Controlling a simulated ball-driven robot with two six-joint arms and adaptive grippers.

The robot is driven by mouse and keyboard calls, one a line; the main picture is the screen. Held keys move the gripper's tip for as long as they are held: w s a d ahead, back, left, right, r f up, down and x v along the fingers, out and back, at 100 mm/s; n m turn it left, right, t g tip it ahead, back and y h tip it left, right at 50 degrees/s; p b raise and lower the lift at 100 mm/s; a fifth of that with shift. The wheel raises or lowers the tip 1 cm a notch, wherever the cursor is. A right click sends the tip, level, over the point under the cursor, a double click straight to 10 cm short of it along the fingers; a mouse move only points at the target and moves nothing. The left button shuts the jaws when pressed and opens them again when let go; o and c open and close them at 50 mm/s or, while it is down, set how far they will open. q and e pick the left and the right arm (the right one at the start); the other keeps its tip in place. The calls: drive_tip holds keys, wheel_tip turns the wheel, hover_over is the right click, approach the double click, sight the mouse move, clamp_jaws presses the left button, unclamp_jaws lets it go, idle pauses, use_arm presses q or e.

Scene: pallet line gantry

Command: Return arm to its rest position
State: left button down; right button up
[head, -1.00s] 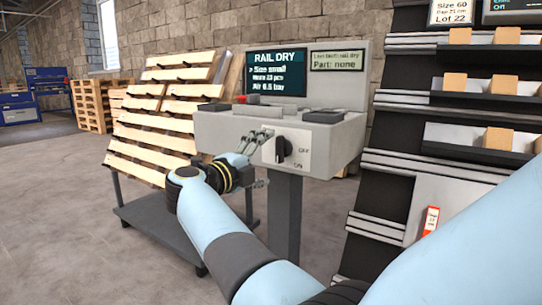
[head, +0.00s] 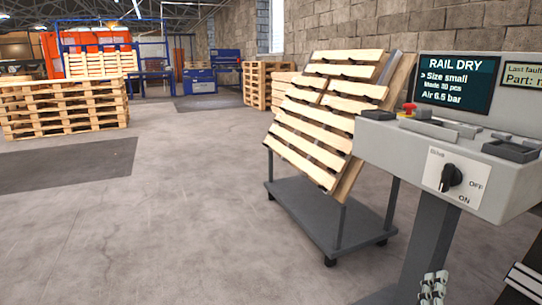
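A gripper, which I take to be my right one (head: 432,287), shows only in part at the bottom edge of the head view, in front of the console post. Its two grey fingers stand close together, and I cannot tell whether they are open or shut. I see nothing held between them. The rest of that arm is out of the frame. It is below and apart from the black rotary switch (head: 452,178) on the console front, which has OFF and ON labels beside it. My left gripper is not in view.
The grey console (head: 400,150) with a RAIL DRY screen (head: 455,82) and a red button (head: 408,108) stands at the right. A wheeled cart (head: 320,220) with a leaning slatted pallet (head: 315,125) is beside it. Pallet stacks (head: 65,110) stand behind. The left floor is clear.

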drive_tip(key=s+a+f+n+g+y+p, duration=0.1)
drive_tip(key=s+a+f+n+y+p, duration=0.15)
drive_tip(key=s+f+n+y, duration=0.55)
drive_tip(key=s+a+f+n+g+y+p, duration=0.1)
drive_tip(key=s+a+f+n+y, duration=0.3)
drive_tip(key=s+f, duration=0.85)
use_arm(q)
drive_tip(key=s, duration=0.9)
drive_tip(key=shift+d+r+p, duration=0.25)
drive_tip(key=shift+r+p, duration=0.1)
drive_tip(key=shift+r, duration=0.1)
use_arm(e)
drive_tip(key=s+f+n+g, duration=0.2)
drive_tip(key=s+g, duration=0.1)
drive_tip(key=s, duration=0.6)
drive_tip(key=s+d+f+n+g, duration=0.1)
drive_tip(key=s+f+n+g, duration=0.1)
drive_tip(key=s, duration=0.8)
drive_tip(key=s+f+n+g, duration=0.2)
drive_tip(key=s+g, duration=0.3)
drive_tip(key=s, duration=0.4)
drive_tip(key=shift+s+d+f+n, duration=0.2)
drive_tip(key=shift+s+f+n, duration=0.1)
drive_tip(key=shift+f, duration=0.3)
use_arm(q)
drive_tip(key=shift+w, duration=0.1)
use_arm(e)
drive_tip(key=shift+w, duration=0.1)
